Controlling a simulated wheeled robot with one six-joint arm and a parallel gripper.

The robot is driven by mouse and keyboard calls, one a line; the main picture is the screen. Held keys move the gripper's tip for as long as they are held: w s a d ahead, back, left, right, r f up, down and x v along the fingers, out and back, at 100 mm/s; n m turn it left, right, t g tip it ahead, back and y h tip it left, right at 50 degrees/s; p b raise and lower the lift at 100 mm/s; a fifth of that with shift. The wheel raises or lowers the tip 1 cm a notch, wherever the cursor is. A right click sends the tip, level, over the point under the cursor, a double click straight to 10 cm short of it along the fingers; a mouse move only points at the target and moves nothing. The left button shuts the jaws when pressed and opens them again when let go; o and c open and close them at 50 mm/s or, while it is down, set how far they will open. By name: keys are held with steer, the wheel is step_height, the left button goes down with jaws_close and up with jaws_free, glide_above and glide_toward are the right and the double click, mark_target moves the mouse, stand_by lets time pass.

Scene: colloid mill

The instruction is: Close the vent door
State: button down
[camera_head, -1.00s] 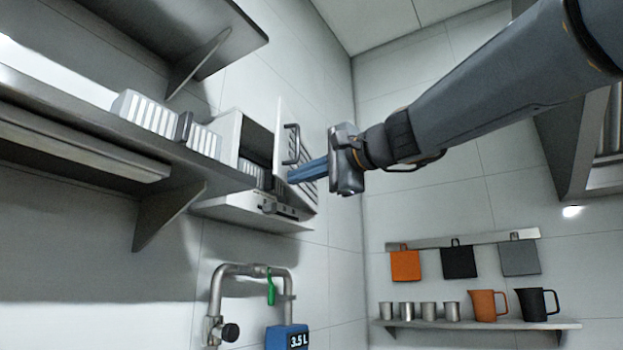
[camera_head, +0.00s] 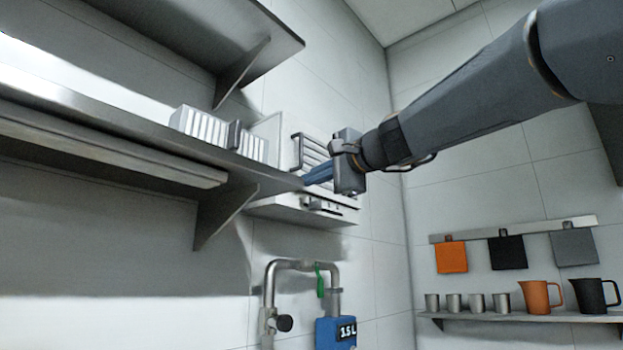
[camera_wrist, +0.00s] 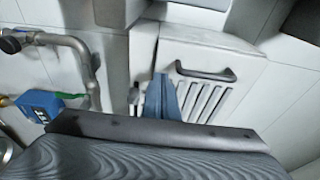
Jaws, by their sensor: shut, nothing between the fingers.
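The vent door (camera_head: 312,150) is a pale panel with dark slats and a bar handle (camera_head: 297,150), on the wall-mounted vent box (camera_head: 267,128). It now lies flush or nearly flush with the box front; I cannot tell if a thin gap is left. My gripper (camera_head: 308,179) is shut and empty, its blue fingers at the lower part of the door. In the wrist view the door (camera_wrist: 228,60) faces the camera, with the handle (camera_wrist: 205,73) above the slats. The blue fingertips (camera_wrist: 161,82) overlap the slats' left end; contact is not clear.
A steel shelf (camera_head: 110,130) with a white slatted unit (camera_head: 215,132) partly covers the box's left side. Below are a pipe (camera_head: 300,265) and a blue meter (camera_head: 335,331). Jugs and cups stand on a shelf (camera_head: 520,317) at the right, clear of my arm.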

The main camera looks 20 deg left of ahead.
steer(key=shift+d, duration=0.1)
steer(key=s+d+b, duration=0.2)
steer(key=s+b, duration=0.1)
steer(key=s, duration=0.8)
steer(key=shift+s+d, duration=0.2)
steer(key=shift+d, duration=0.05)
